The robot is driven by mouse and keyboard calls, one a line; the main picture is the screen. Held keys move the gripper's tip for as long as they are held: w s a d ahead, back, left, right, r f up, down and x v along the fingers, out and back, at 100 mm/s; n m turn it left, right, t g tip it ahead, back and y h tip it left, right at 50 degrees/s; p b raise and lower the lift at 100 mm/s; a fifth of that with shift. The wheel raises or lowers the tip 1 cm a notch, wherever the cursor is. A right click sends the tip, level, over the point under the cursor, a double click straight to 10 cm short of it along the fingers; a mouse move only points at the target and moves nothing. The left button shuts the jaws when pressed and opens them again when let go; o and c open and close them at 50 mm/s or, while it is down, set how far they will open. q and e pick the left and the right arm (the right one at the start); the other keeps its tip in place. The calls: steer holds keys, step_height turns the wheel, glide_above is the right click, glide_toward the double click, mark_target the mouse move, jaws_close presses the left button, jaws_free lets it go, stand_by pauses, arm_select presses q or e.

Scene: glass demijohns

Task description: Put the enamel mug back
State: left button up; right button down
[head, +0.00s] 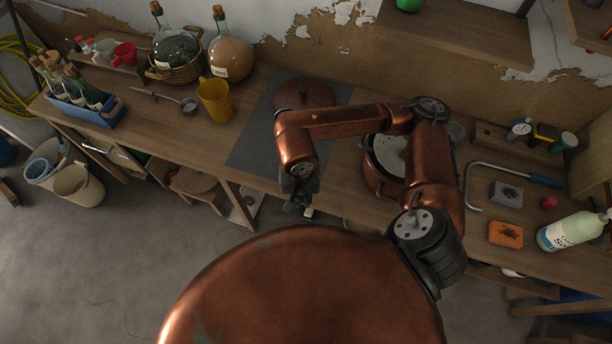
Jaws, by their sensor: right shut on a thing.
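My right gripper (300,206) points down at the front edge of the workbench, left of the copper pot. It is shut on a small pale thing (309,212), mostly hidden by the fingers; I cannot tell whether this is the enamel mug. A red mug (124,54) stands on a small raised wooden shelf (122,66) at the back left of the bench. A pale cup (105,47) stands beside it. I cannot tell which mug is enamel. A yellow jug (215,101) stands on the bench to the right. My left gripper is out of view.
Two glass demijohns (231,58) stand at the back, one in a basket. A blue crate of bottles (88,107) is at the left. A dark mat (258,132) holds a copper lid (304,93). A copper pot (374,181) stands behind my right arm.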

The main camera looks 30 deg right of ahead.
steer(key=s+a+m, duration=0.1)
steer(key=s+m, duration=0.2)
steer(key=s, duration=0.1)
steer(key=shift+m, duration=0.4)
steer(key=w+d+f, duration=0.1)
steer(key=w, duration=0.1)
steer(key=w+d+f+p, duration=0.1)
steer(key=w, duration=0.1)
steer(key=w+d+f+p, duration=0.1)
steer(key=w, duration=0.2)
steer(key=shift+w+f, duration=0.1)
steer(key=shift+f, duration=0.15)
steer(key=w+f, duration=0.2)
steer(key=w+d+f, duration=0.1)
steer(key=w+f, duration=0.1)
steer(key=f, duration=0.1)
steer(key=shift+d+p, duration=0.2)
steer(key=shift+p, duration=0.2)
steer(key=shift+w+d+f, duration=0.15)
steer(key=shift+w+f, duration=0.25)
steer(key=shift+f, duration=0.1)
step_height(320, 180, down, 3)
steer(key=shift+w+p, duration=0.15)
steer(key=shift+p, duration=0.45)
steer(key=shift+f, duration=0.15)
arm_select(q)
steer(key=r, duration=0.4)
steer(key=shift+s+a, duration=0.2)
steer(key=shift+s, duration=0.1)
